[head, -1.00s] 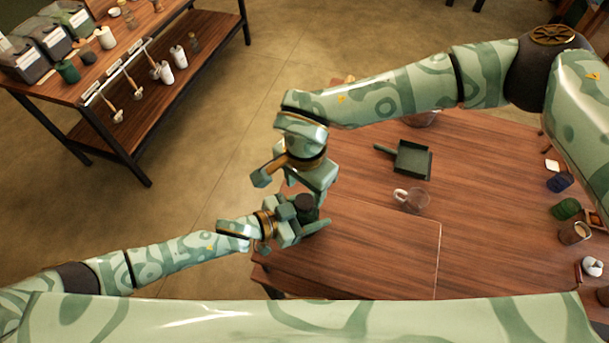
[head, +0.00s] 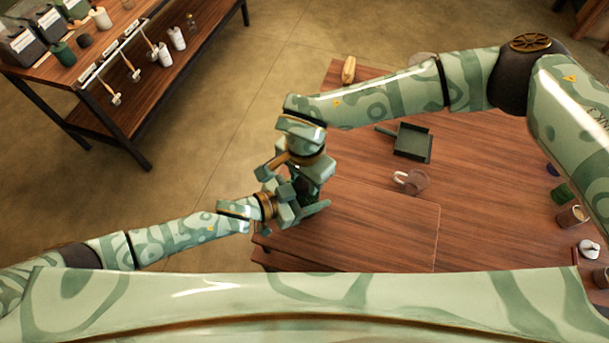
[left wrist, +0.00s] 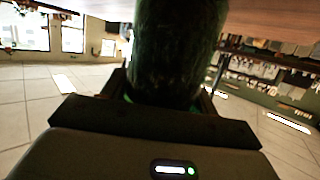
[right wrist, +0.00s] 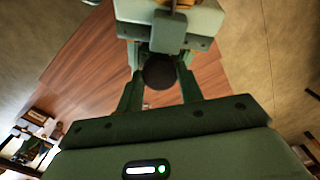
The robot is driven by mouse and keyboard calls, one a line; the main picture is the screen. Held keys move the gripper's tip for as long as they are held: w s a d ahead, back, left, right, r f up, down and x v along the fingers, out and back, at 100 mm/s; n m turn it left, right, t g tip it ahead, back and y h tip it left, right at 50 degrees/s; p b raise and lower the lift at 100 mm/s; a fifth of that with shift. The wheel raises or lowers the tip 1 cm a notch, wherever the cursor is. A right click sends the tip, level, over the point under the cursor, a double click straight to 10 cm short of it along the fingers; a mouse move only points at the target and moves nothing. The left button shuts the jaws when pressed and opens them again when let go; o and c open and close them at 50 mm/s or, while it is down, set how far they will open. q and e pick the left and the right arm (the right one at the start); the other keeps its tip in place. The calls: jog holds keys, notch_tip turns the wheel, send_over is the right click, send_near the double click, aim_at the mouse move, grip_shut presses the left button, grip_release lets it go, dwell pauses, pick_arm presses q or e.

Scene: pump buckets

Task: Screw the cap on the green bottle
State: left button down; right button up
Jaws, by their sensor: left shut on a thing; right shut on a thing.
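The dark green bottle (left wrist: 175,50) fills the top middle of the left wrist view, between the fingers of my left gripper (head: 303,210). That gripper is shut on it. My right gripper (head: 300,186) is directly over the left one, fingers pointing down, and hides most of the bottle in the head view. In the right wrist view its fingers are shut around a dark round cap (right wrist: 158,72) at the bottle's top. How far the cap sits on the neck cannot be told. My left gripper also shows beyond it in that view.
The wooden table (head: 380,235) lies below and to the right of the grippers. A dark green dustpan (head: 412,142) and a mug (head: 416,181) stand on it. Several small items line its right edge. A shelf unit (head: 110,110) stands at the left; the table's front is clear.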

jog(key=m, duration=0.9)
jog(key=shift+m, duration=0.3)
jog(key=o, duration=1.1)
jog(key=shift+r, duration=2.25)
